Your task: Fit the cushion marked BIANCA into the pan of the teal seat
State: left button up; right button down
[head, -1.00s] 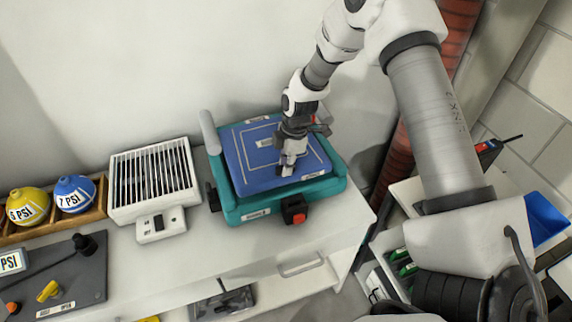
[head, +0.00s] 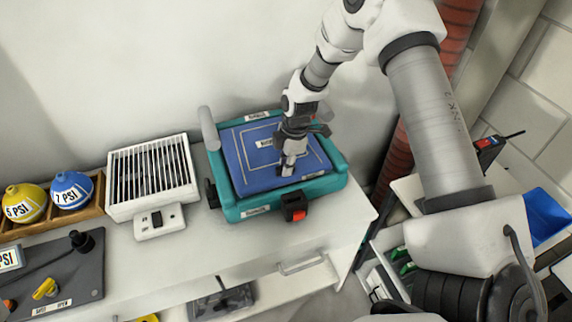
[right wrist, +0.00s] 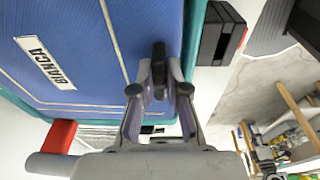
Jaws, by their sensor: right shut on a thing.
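The blue cushion (head: 262,172) with a pale stitched outline lies within the teal rim of the seat (head: 322,194). Its BIANCA label reads clearly in the right wrist view (right wrist: 44,62). The cushion looks low and about level in the pan; whether it touches the bottom is hidden. My right gripper (head: 289,168) points down over the right part of the cushion. In the right wrist view its fingers (right wrist: 158,85) are shut on a small dark part at the cushion, partly hidden by the fingers. My left gripper is not in view.
The seat has a grey roller (head: 208,129) at its left corner and a black-and-red latch (head: 295,207) in front. A white slatted heater (head: 153,178) stands close on the left. Yellow and blue PSI balls (head: 72,190) sit farther left.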

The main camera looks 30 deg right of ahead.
jog(key=c, duration=0.5)
grip_release()
jog(key=shift+c, duration=0.2)
jog(key=shift+r+p, duration=2.95)
jog(key=shift+r, duration=1.1)
